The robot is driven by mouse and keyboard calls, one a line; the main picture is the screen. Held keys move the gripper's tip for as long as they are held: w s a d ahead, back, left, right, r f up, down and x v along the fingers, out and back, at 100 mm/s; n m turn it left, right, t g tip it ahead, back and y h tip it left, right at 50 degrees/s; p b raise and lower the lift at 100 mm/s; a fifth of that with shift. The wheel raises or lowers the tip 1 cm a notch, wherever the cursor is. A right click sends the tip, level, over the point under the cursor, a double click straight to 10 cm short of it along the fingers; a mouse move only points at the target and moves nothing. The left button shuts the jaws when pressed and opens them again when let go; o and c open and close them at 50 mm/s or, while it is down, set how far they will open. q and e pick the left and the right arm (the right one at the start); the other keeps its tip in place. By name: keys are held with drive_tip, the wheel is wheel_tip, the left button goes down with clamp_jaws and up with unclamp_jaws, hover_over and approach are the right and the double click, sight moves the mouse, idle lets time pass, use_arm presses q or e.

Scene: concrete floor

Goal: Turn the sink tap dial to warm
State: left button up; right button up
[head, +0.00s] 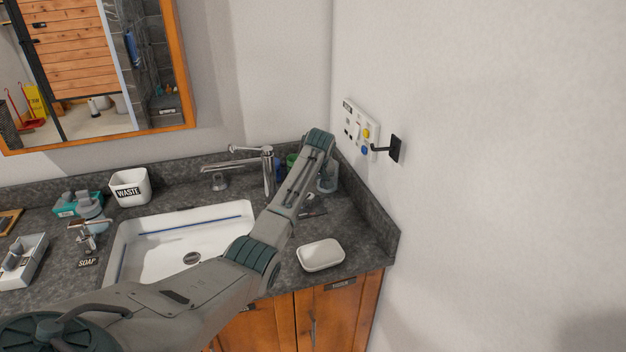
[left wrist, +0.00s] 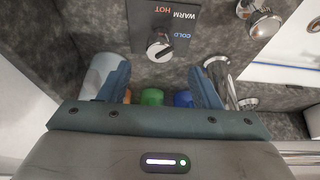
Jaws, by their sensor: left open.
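The tap dial (left wrist: 160,46) is a small silver knob in the left wrist view, on a dark plate (left wrist: 176,22) lettered COLD, WARM and HOT. I cannot tell which word the knob points at. My left gripper (left wrist: 160,70) is open, with its two blue fingers apart and the dial ahead of the gap between them. The fingers do not touch the dial. In the head view my left arm reaches over the counter beside the chrome tap (head: 268,168) and hides the dial. My right gripper is not in view.
The white sink (head: 125,250) lies left of my arm. A soap dish (head: 321,255) sits at the counter's front right. Green and blue items (left wrist: 152,97) and a clear cup (left wrist: 98,72) stand close to my fingers. A wall panel (head: 354,119) and a black hook (head: 396,148) are at the right.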

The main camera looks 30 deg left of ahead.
use_arm(q)
drive_tip(key=shift+b+v, duration=0.45)
drive_tip(key=shift+v, duration=1.9)
